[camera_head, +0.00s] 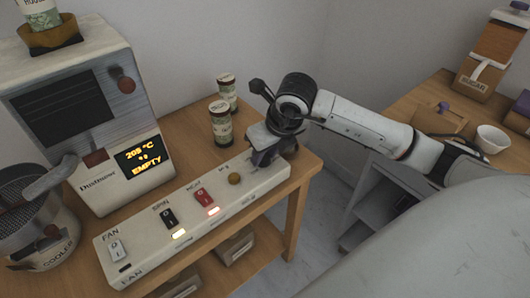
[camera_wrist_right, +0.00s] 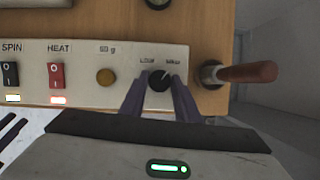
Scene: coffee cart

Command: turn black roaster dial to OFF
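The black roaster dial (camera_wrist_right: 159,80) shows in the right wrist view at the right end of the pale control panel (camera_wrist_right: 205,62). A light pointer mark on it leans to the upper right, and the small labels above it are too blurred to read surely. My right gripper (camera_wrist_right: 160,88) has one finger on each side of the dial, very close; I cannot tell whether they touch it. In the head view my right gripper (camera_head: 263,154) is over the panel's right end (camera_head: 275,176) and hides the dial. My left gripper is not in view.
The panel carries a FAN switch (camera_head: 117,250), black SPIN switch (camera_head: 170,218), red HEAT switch (camera_head: 203,197) and brown button (camera_head: 235,179). A wooden handle (camera_wrist_right: 248,72) sticks out just right of the panel. Two patterned cans (camera_head: 220,123) stand behind. The roaster (camera_head: 115,120) stands left.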

